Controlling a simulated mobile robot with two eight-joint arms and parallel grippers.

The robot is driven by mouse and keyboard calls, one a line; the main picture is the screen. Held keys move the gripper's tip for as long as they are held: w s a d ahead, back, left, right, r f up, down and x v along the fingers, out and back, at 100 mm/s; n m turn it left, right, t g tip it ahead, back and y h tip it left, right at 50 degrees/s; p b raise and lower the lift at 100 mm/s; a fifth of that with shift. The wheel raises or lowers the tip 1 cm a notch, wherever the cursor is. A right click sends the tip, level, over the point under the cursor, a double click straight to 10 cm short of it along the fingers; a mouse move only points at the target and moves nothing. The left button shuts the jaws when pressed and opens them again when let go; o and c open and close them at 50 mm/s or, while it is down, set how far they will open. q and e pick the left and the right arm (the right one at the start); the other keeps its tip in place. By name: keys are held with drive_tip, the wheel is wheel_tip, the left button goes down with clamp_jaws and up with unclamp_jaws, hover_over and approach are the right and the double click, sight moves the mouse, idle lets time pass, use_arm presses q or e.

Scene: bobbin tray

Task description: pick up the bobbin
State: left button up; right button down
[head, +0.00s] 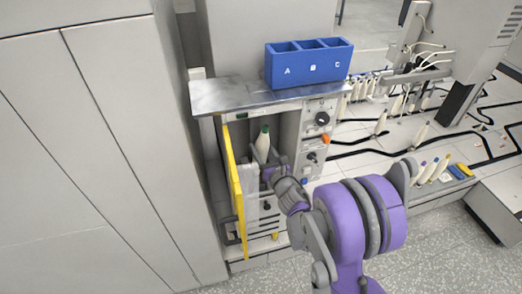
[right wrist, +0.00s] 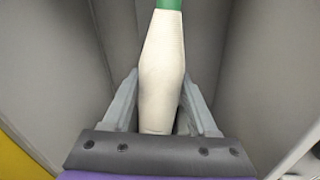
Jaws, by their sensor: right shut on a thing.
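The bobbin (head: 262,145) is cream white with a green top and stands roughly upright inside the open compartment under the metal shelf. In the right wrist view the bobbin (right wrist: 162,70) fills the middle, its green end at the top edge. My right gripper (head: 270,168) reaches into the compartment and is shut on the bobbin's lower part. In the right wrist view the two grey fingers (right wrist: 160,105) press on it from either side. The bobbin's lower end is hidden behind the gripper. My left gripper is not in view.
A yellow door (head: 235,190) stands open at the compartment's left side. A blue box (head: 310,68) with sections A, B and C sits on the metal shelf (head: 235,97) above. A panel with knobs (head: 316,135) borders the right. Other bobbins (head: 430,170) stand farther right.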

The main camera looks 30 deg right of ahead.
sight(263, 138)
wheel_tip(263, 138, up, 6)
drive_tip(key=shift+r+p, duration=0.1)
drive_tip(key=shift+p, duration=0.45)
drive_tip(key=s+d, duration=0.1)
drive_tip(key=s, duration=1.8)
drive_tip(key=shift+s+b, duration=0.3)
drive_tip(key=shift+b, duration=0.15)
drive_tip(key=shift+s, duration=0.1)
